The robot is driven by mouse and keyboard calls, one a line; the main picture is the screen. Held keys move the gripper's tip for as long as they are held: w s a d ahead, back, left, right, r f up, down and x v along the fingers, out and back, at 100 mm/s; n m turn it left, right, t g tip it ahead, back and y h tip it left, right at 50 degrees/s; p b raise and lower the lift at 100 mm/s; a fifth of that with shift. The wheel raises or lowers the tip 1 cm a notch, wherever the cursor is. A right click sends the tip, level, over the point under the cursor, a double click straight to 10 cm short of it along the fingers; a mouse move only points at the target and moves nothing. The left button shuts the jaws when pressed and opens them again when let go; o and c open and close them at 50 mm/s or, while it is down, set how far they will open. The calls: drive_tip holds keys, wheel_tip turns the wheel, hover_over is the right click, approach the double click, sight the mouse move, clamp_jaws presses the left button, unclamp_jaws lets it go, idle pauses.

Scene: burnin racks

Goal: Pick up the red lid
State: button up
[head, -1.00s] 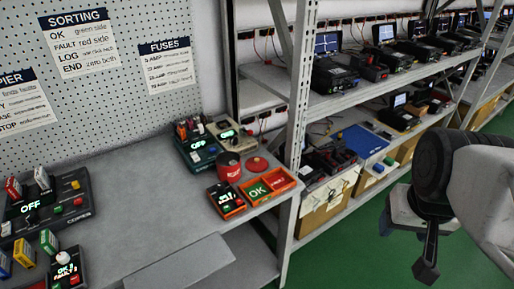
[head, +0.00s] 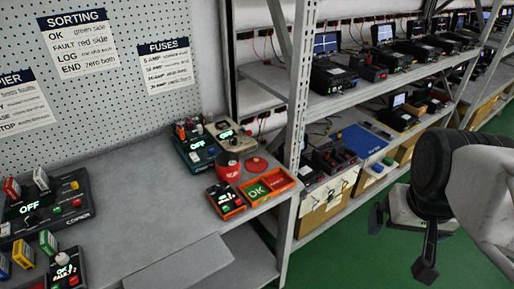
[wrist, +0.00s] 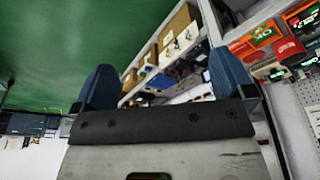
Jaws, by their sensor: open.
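The red lid (head: 257,164) is a small flat disc with a knob. It lies on the grey workbench (head: 130,205) in the head view, near the bench's back right corner. It is right of the red can (head: 228,166) and behind the orange sorting tray (head: 268,186). My gripper (head: 402,240) is at the right of the head view, over the green floor and well away from the lid. In the wrist view my gripper (wrist: 165,88) shows two blue fingers wide apart with nothing between them. I cannot make out the lid in the wrist view.
A small device (head: 226,201) stands left of the tray. Testers (head: 198,150) stand behind the can. A metal rack post (head: 297,130) rises just right of the bench corner, between the lid and my arm. Shelves with equipment (head: 340,75) extend right. The bench's middle is clear.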

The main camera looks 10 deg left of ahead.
drive_tip(key=m+g, duration=0.3)
drive_tip(key=m, duration=1.5)
hover_over(256, 159)
drive_tip(key=f, duration=1.7)
drive_tip(key=shift+s+d, duration=0.15)
drive_tip(key=shift+d, duration=0.2)
drive_tip(key=shift+a+f, duration=0.2)
drive_tip(key=shift+a, duration=0.15)
